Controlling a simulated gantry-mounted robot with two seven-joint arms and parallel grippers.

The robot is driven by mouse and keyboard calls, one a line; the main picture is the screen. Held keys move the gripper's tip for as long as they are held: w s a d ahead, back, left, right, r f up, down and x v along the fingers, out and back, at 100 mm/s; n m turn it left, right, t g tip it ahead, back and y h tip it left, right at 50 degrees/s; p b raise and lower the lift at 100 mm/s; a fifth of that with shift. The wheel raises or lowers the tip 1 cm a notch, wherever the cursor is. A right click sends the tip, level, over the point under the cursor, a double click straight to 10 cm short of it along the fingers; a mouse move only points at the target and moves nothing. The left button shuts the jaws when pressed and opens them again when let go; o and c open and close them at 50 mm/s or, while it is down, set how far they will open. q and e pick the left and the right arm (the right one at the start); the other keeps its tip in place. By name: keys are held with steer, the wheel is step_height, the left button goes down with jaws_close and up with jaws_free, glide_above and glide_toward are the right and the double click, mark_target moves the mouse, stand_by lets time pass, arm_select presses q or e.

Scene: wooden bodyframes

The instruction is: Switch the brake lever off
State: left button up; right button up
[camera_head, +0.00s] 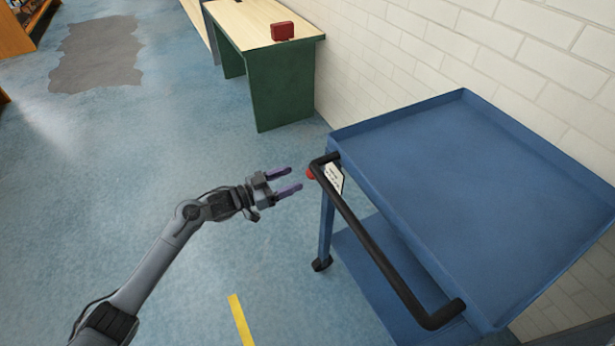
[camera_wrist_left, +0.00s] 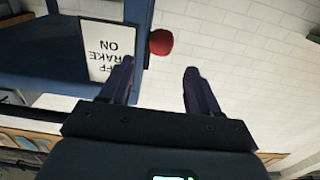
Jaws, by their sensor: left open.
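The label (camera_wrist_left: 104,50) there appears upside down and reads "OFF", "BRAKE" and "ON", partly covered by a finger. My left gripper (camera_head: 296,179) is open and empty, just left of the knob and pointing toward it, apart from it. It also shows in the left wrist view (camera_wrist_left: 158,80). My right gripper is not in view.
The cart's black handle (camera_head: 375,240) runs along its near side. A green table with a wooden top (camera_head: 250,20) holds a red box (camera_head: 291,31) behind. A white brick wall (camera_head: 420,50) stands behind the cart. The blue floor (camera_head: 150,150) at left is clear.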

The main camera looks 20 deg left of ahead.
mark_target(309, 172)
arm_select(q)
steer(key=b+x, duration=0.2)
steer(key=x, duration=0.4)
steer(key=shift+w+d+b, duration=0.15)
steer(key=shift+w+b, duration=0.05)
steer(key=shift+b, duration=0.2)
jaws_close()
